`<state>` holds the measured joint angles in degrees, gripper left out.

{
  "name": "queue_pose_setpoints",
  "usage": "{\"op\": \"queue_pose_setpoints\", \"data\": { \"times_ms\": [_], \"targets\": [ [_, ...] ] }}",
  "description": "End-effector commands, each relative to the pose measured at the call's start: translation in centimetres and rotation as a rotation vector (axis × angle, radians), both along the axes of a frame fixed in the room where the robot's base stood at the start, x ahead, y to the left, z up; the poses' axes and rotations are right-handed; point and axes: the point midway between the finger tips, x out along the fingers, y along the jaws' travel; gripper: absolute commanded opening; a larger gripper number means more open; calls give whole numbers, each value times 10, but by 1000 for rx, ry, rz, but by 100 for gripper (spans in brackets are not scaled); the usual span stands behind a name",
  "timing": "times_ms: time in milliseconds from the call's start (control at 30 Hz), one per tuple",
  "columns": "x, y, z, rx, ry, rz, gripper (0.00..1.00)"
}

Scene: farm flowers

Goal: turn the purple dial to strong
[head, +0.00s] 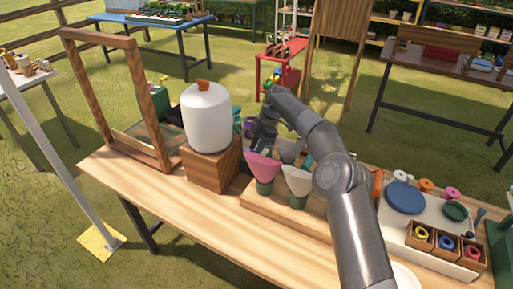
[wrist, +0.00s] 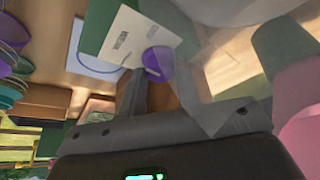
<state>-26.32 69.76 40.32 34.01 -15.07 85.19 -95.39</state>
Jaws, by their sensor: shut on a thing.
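The purple dial (wrist: 160,60) sits at the edge of a cream label panel (wrist: 128,38) in the wrist view. A pale pointer mark shows on its lower left side. Small dark markings on the panel are too blurred to read, so I cannot tell which setting the dial points at. My gripper (wrist: 165,88) is shut on the dial, one finger at each side. In the head view my gripper (head: 262,136) reaches down behind the cones, right of the white tank (head: 207,115). The dial cannot be made out there.
Pink (head: 263,168) and white (head: 297,180) cones in green holders stand on a wooden block just in front of my gripper. The tank rests on a wooden block (head: 211,163), with a wooden frame (head: 108,95) further left. The front left tabletop (head: 190,208) is clear.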

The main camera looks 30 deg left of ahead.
Motion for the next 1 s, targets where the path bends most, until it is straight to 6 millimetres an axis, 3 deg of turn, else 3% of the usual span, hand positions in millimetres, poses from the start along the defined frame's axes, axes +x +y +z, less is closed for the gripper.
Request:
{"op": "queue_pose_setpoints", "data": {
  "times_ms": [400, 1000],
  "targets": [
    [1, 2, 0, -1, -1, 133, 7],
    [1, 1, 0, 0, -1, 173, 7]
  ]
}}
